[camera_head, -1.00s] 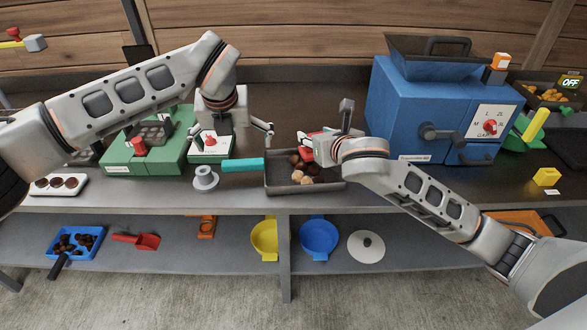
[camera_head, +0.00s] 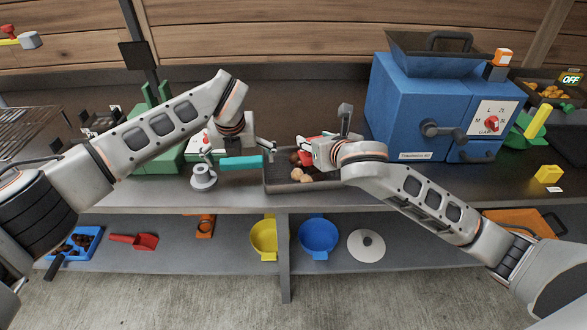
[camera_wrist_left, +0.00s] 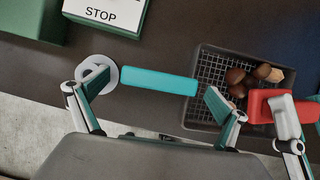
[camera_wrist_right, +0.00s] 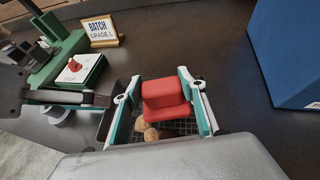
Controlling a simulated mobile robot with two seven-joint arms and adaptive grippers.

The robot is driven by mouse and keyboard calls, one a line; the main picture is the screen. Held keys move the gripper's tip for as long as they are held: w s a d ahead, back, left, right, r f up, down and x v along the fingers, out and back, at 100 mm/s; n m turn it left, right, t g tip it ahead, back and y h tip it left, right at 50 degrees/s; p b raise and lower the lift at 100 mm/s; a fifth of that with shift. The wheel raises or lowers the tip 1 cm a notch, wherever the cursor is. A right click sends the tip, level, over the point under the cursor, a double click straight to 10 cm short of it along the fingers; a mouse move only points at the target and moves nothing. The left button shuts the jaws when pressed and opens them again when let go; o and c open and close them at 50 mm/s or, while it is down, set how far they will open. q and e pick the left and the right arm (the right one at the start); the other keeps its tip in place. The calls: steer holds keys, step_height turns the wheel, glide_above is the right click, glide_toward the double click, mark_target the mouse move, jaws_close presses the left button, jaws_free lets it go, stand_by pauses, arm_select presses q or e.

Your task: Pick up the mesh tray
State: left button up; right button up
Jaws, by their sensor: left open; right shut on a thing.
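The mesh tray (camera_head: 290,188) is dark, with a wire-mesh floor and a teal handle (camera_head: 241,163) pointing left. It stands on the bench and holds several brown chestnuts (camera_wrist_left: 240,82). The left wrist view shows its mesh floor (camera_wrist_left: 209,72). My left gripper (camera_head: 238,153) is open and empty over the handle, its fingers apart near the handle's two ends. My right gripper (camera_head: 308,150) is shut on a red block-like thing (camera_wrist_right: 165,98) at the tray's right part. The red thing's lower part and some of the tray are hidden by this gripper.
A grey round fitting (camera_head: 203,178) stands just left of the handle. A green machine with a STOP panel (camera_wrist_left: 108,12) is behind left, and a blue machine (camera_head: 440,110) is behind right. The lower shelf holds a yellow bowl (camera_head: 264,237) and a blue bowl (camera_head: 318,236).

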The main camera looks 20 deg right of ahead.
arm_select(q)
steer(key=shift+r, duration=0.1)
steer(key=c, duration=1.7)
step_height(320, 180, up, 10)
steer(key=p, duration=0.5)
arm_select(e)
steer(key=shift+t, duration=0.3)
step_height(320, 180, up, 9)
steer(key=shift+w+r, duration=0.1)
arm_select(q)
steer(key=shift+p, duration=0.3)
steer(key=shift+f+b, duration=2.15)
steer(key=shift+f, duration=2.95)
arm_select(e)
steer(key=shift+f, duration=3.35)
arm_select(q)
steer(key=o, duration=1.6)
steer(key=shift+o, duration=0.2)
steer(key=c, duration=1.6)
